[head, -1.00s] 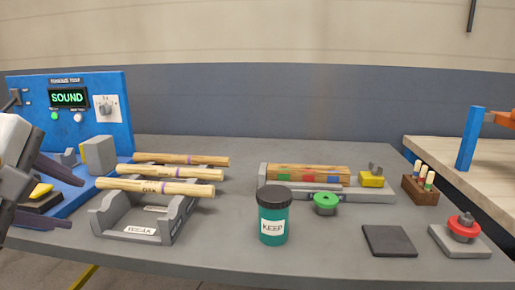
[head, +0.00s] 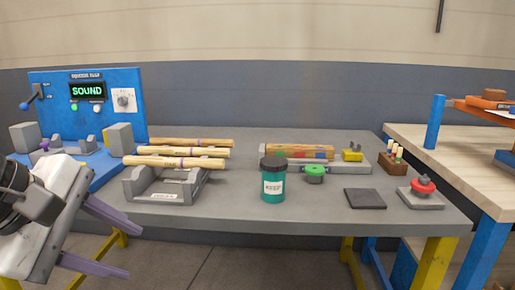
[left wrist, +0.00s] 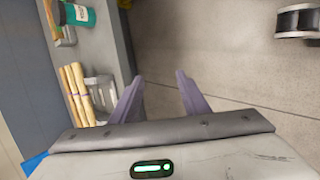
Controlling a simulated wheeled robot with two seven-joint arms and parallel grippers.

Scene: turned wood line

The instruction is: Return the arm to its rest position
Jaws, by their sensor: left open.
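My left gripper (head: 118,243) is at the lower left of the head view, in front of the table's near edge and below the tabletop. Its two purple-grey fingers are spread apart with nothing between them. In the left wrist view the open fingers (left wrist: 158,95) point over bare floor, with the table beside them on the left.
Several wooden spindles (head: 175,162) lie on a grey cradle (head: 165,186) near the blue tester (head: 88,100) reading SOUND. A teal KEEP jar (head: 273,188), a green knob (head: 315,173), a dark pad (head: 365,198) and a red button (head: 423,186) stand on the table (head: 330,215).

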